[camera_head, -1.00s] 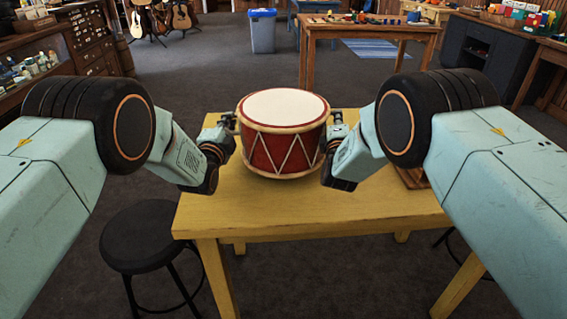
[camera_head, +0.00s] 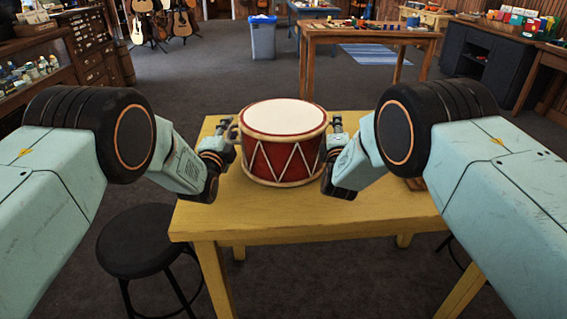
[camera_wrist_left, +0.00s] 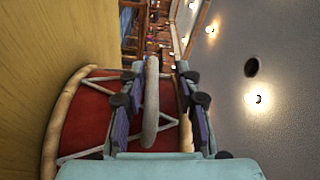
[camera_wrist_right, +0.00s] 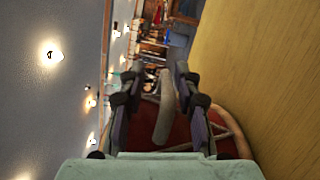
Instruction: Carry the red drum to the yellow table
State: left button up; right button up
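The red drum (camera_head: 284,155), with a white top and beige rims, stands upright on the yellow table (camera_head: 320,215), towards its back. My left gripper (camera_head: 226,130) is at the drum's left side. In the left wrist view its fingers (camera_wrist_left: 158,105) are apart, with a beige drum handle (camera_wrist_left: 151,95) between them and gaps visible. My right gripper (camera_head: 336,128) is at the drum's right side. In the right wrist view its fingers (camera_wrist_right: 158,105) are also apart, with the other handle (camera_wrist_right: 165,108) between them. The drum's underside is hidden.
A black stool (camera_head: 145,242) stands at the table's front left. A brown wooden table (camera_head: 370,34) and a blue-topped bin (camera_head: 262,38) are further back. A small brown object (camera_head: 414,184) lies on the yellow table, partly behind my right arm. The table's front is clear.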

pick_arm(q)
jog(key=shift+w+f, duration=0.15)
jog(key=shift+f, duration=0.15)
pick_arm(e)
jog(key=shift+w+f, duration=0.3)
jog(key=shift+s+r, duration=0.25)
pick_arm(q)
jog(key=v, duration=1.2)
jog(key=shift+r, duration=0.2)
pick_arm(e)
jog(key=shift+w+f, duration=0.1)
jog(key=shift+f, duration=0.05)
jog(key=v, duration=1.2)
jog(key=shift+d, duration=0.1)
